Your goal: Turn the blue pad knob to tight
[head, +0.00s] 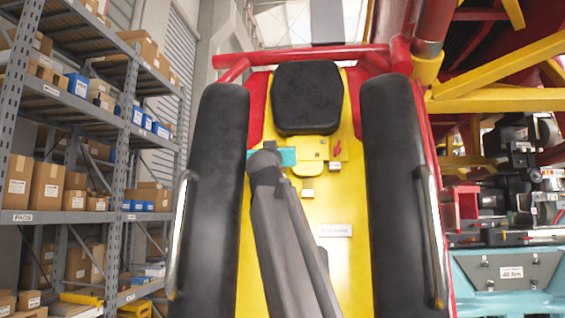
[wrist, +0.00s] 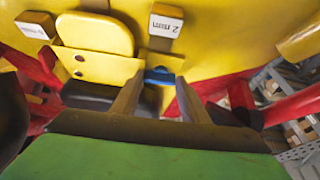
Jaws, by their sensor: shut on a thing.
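In the wrist view the blue pad knob (wrist: 160,76) shows as a small blue piece between the fingertips of my gripper (wrist: 160,84). The fingers are on either side of it and the gripper is shut on it. Most of the knob is hidden, and its turn angle cannot be read. In the head view my arm reaches up the yellow seat back, and I cannot make out the knob or the fingertips there. A red pointer (head: 337,149) stands on the yellow plate (head: 313,149) below the black headrest (head: 308,98).
In the wrist view a "2 mm" tag (wrist: 165,22) and another white tag (wrist: 35,29) are near the knob, with a yellow rounded tab (wrist: 95,33). Black padded restraints (head: 208,190) (head: 396,190) flank the seat back. Shelves with boxes (head: 90,150) stand at left.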

